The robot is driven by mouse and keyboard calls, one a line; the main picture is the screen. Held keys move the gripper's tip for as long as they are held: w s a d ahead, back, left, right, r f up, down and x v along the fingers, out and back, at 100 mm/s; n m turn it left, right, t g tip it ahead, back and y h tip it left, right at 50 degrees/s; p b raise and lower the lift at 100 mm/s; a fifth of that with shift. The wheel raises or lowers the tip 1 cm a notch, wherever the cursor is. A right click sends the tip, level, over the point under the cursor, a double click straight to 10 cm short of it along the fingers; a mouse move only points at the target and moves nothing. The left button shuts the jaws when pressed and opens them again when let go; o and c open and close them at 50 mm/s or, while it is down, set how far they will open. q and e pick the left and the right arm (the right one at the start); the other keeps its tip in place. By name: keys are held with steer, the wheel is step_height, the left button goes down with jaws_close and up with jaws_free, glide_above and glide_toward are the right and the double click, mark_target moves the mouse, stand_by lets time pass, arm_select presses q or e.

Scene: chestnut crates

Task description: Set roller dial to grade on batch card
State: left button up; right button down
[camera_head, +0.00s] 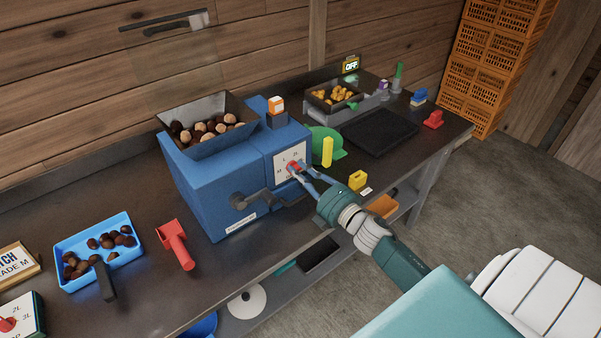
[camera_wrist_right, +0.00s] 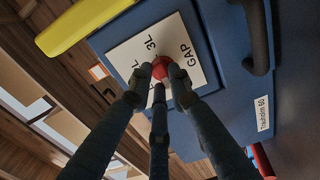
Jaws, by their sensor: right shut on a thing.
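A blue roller machine (camera_head: 218,190) stands on the bench. A white dial plate (camera_head: 280,158) with letters is on its front, with a red dial knob (camera_head: 293,166) on it. In the right wrist view the plate (camera_wrist_right: 185,38) reads "3L", "L" and "GAP"; fingers cover its other marks. My right gripper (camera_head: 298,170) is shut on the red knob, which shows between the fingertips in the wrist view (camera_wrist_right: 160,69). I cannot tell which mark the knob points to. My left gripper is not in view.
A yellow block (camera_head: 327,151) stands right of the machine. A blue tray (camera_head: 65,246) of chestnuts and a red tool (camera_head: 174,243) lie left. Orange crates (camera_head: 497,60) stand behind the bench's right end.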

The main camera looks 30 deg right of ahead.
steer(key=c, duration=1.6)
jaws_free()
steer(key=s, duration=0.8)
steer(key=s+d, duration=0.1)
steer(key=s, duration=0.3)
